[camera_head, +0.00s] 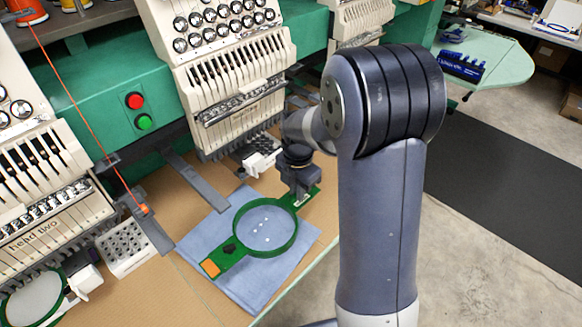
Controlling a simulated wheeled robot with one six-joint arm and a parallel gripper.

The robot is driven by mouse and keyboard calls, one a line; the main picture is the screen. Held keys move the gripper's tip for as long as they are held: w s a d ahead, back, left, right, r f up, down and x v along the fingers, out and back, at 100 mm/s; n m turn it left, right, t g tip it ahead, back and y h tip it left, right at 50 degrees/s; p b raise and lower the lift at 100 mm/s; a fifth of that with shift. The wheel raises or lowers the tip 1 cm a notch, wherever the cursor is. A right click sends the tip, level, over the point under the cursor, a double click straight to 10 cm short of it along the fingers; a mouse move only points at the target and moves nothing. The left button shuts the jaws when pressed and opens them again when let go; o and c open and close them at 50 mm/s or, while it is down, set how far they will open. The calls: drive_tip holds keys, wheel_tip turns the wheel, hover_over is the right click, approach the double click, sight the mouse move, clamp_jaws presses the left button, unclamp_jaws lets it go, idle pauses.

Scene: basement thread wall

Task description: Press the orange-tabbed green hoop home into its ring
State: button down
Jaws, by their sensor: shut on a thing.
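The green hoop (236,226) is a round frame with an arm at each end. It shows over a folded blue cloth (205,243) on the tan table; I cannot tell whether it touches the cloth. Its orange tab (210,268) is at the lower left end. Pale blue fabric with several small white dots fills its middle. My gripper (300,198) points down at the hoop's upper right end and is shut on the green arm there. The fingertips are small and partly hidden. I cannot tell a separate inner hoop from an outer ring.
Embroidery heads (228,75) stand over the table's back edge. A second green hoop (35,297) is at the lower left, near a white holder of small cylinders (124,246). An orange thread (85,118) runs down on the left. A green side table (490,62) stands right.

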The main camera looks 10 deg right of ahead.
sight(297, 202)
drive_tip(key=shift+w, duration=0.2)
drive_tip(key=shift+s+f+b, duration=0.15)
drive_tip(key=shift+f+b, duration=0.4)
drive_tip(key=shift+f, duration=0.05)
drive_tip(key=shift+f+b, duration=1.45)
drive_tip(key=shift+f, duration=0.6)
drive_tip(key=shift+f+b, duration=1)
drive_tip(key=shift+f, duration=0.3)
idle(0.3)
drive_tip(key=c, duration=1.4)
unclamp_jaws()
wheel_tip(297, 202, up, 11)
drive_tip(key=shift+f, duration=0.1)
drive_tip(key=shift+f, duration=0.1)
